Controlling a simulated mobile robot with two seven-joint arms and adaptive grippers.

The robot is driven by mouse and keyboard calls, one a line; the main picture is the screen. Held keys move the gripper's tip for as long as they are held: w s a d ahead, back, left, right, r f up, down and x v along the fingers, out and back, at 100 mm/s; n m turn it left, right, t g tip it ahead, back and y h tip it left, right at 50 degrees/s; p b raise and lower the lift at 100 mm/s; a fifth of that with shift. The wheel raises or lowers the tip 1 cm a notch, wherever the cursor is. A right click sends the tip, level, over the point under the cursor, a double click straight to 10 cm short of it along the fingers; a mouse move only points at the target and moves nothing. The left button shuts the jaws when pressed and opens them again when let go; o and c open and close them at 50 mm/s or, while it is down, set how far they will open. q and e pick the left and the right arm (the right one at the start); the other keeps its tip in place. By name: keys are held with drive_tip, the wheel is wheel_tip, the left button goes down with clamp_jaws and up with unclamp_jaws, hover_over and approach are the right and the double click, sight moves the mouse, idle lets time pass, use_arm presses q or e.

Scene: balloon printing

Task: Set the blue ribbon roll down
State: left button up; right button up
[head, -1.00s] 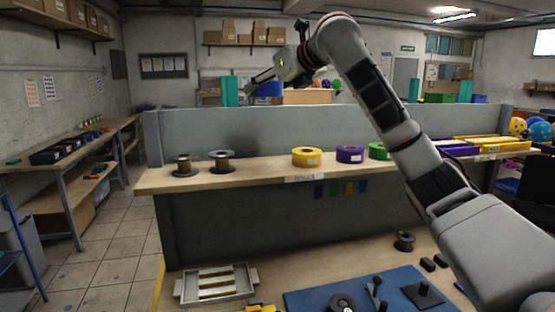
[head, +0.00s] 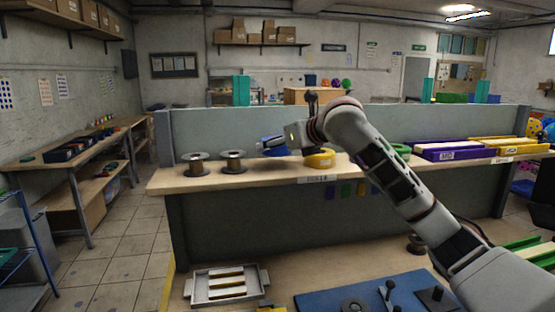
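The blue ribbon roll (head: 272,148) is at my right gripper (head: 263,146), low over the shelf top and left of the yellow ribbon roll (head: 322,158). The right gripper appears shut on the blue roll, though the fingers are small and partly merge with it. I cannot tell whether the roll touches the shelf (head: 190,184). My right arm comes in from the right and hides part of the shelf. My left gripper is not in view.
Two metal spools (head: 196,166) (head: 233,163) stand left on the shelf. A green roll (head: 400,151) shows partly behind my arm, and the purple roll is hidden. Purple and yellow trays (head: 455,153) (head: 515,149) are at right. A grey tray (head: 190,288) sits below.

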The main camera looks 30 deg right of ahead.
sight(277, 167)
drive_tip(key=shift+f, duration=2)
drive_tip(key=shift+f, duration=0.15)
drive_tip(key=o, duration=0.9)
drive_tip(key=shift+s+r, duration=0.3)
drive_tip(key=shift+s, duration=0.05)
drive_tip(key=v, duration=1.1)
drive_tip(key=shift+s+b, duration=0.15)
drive_tip(key=shift+b, duration=0.2)
drive_tip(key=shift+f, duration=0.1)
